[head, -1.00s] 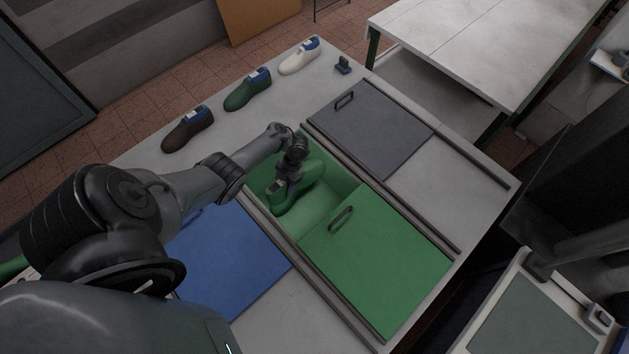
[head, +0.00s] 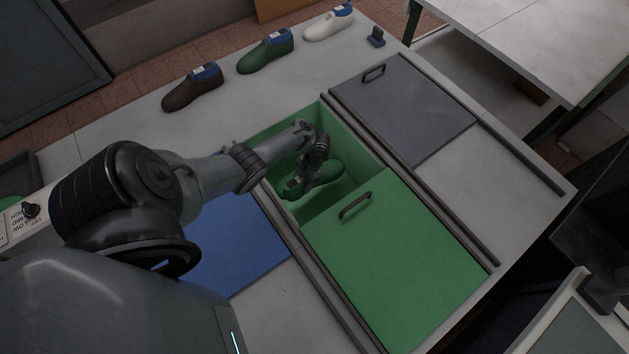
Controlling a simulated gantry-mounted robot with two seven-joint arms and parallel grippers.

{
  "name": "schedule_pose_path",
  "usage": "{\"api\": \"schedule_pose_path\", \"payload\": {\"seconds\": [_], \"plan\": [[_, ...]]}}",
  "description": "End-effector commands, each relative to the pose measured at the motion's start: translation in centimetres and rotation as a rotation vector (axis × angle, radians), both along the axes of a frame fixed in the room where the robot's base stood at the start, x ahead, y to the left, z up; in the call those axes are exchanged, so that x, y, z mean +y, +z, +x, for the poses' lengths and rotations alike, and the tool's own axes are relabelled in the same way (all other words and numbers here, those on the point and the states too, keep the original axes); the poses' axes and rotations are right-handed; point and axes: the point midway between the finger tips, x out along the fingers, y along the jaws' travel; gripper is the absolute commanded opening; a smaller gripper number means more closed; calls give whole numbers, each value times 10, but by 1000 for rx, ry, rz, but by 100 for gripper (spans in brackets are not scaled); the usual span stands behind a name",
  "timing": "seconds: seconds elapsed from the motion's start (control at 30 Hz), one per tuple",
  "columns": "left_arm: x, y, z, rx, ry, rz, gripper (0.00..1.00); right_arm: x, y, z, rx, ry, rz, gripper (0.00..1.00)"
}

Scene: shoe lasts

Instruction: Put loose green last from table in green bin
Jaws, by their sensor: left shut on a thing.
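The green bin (head: 365,155) is sunk into the table, with its green lid (head: 400,265) slid toward the front right, so the back left part is uncovered. My left gripper (head: 300,183) reaches down into this opening. It is shut on a green last (head: 325,178), which is inside the bin opening, below the rim. I cannot tell whether the last touches the bin floor. Another green last (head: 266,52) stands on the table at the back, between a brown and a white one. My right gripper is not in view.
A brown last (head: 193,90) and a white last (head: 329,24) stand at the table's back edge. A grey lid (head: 402,105) and a blue lid (head: 235,245) lie on either side of the green bin. Dark rails (head: 420,180) run between the lids. Bare table lies behind the bin.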

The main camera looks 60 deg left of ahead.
Motion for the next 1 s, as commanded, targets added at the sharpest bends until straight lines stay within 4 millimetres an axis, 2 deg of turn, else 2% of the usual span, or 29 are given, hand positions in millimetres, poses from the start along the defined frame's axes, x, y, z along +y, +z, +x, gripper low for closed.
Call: {"api": "schedule_pose_path", "payload": {"seconds": [0.4, 0.7, 1.0], "plan": [[-1, -58, 1, -1, 3, -1, 1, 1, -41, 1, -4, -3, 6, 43], [0, -77, 1, -1, 0, 0, 1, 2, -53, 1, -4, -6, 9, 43], [0, -109, 1, -1, 1, 1, 1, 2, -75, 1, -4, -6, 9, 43]]}}
